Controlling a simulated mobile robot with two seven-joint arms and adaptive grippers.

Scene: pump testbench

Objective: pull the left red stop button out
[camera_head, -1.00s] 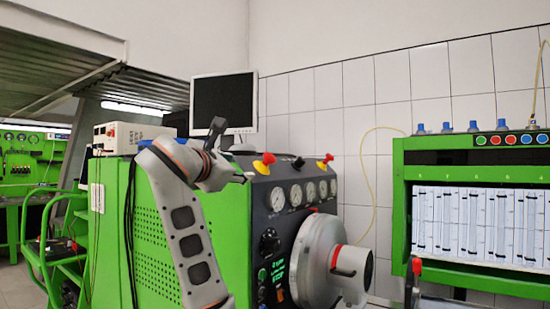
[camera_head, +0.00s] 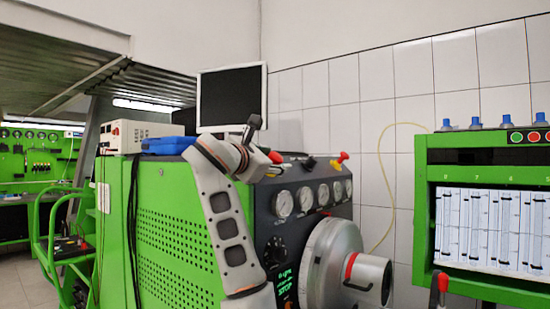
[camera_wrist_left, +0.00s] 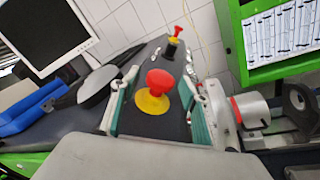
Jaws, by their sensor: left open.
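The left red stop button (camera_head: 275,157) has a red mushroom head over a yellow disc and sits on top of the green machine's dark panel. It shows clearly in the left wrist view (camera_wrist_left: 160,80), with its yellow disc (camera_wrist_left: 152,103) around it. My left gripper (camera_head: 268,170) is at this button in the camera_head view and partly covers it. In the left wrist view, its two teal-padded fingers (camera_wrist_left: 160,92) are open, one on each side of the button, with gaps to the red head. My right gripper is not in view.
Gauges (camera_head: 305,200) line the panel below. A monitor (camera_head: 232,97) and a blue case (camera_head: 168,146) stand behind and left of my left arm.

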